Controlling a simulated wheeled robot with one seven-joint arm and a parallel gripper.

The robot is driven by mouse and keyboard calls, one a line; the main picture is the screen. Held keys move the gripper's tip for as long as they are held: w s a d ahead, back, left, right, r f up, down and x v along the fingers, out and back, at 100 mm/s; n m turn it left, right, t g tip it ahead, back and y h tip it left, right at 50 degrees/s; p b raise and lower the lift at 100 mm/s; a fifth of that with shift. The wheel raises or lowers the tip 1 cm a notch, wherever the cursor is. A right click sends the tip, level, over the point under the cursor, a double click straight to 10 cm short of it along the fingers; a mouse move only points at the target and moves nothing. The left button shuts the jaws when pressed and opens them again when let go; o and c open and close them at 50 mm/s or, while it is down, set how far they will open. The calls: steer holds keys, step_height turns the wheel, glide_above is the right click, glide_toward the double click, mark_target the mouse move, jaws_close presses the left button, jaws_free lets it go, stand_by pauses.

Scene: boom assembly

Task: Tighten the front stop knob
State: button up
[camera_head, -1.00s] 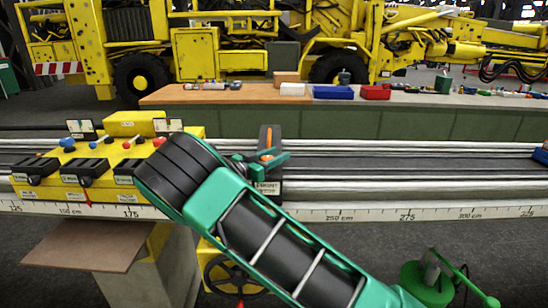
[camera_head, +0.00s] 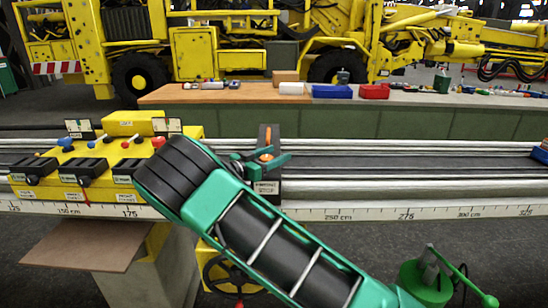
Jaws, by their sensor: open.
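The front stop (camera_head: 267,188) is a dark block with a small lettered label on its front face, seated on the rail. An orange knob or handle (camera_head: 266,152) shows at its top. My gripper (camera_head: 268,161) has green fingers and is open, right at the knob. The fingers appear to lie around or beside it; I cannot tell whether they touch it. My green and black arm covers the area to the left of the stop and hides part of my gripper.
A yellow control box (camera_head: 85,165) with levers stands on the rail at left. The rail (camera_head: 400,190) runs clear to the right, with a scale (camera_head: 345,214) along its front. A handwheel (camera_head: 230,272) is below. A workbench (camera_head: 410,122) and yellow machine (camera_head: 205,55) stand behind.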

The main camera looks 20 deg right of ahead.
steer(key=v, duration=1.1)
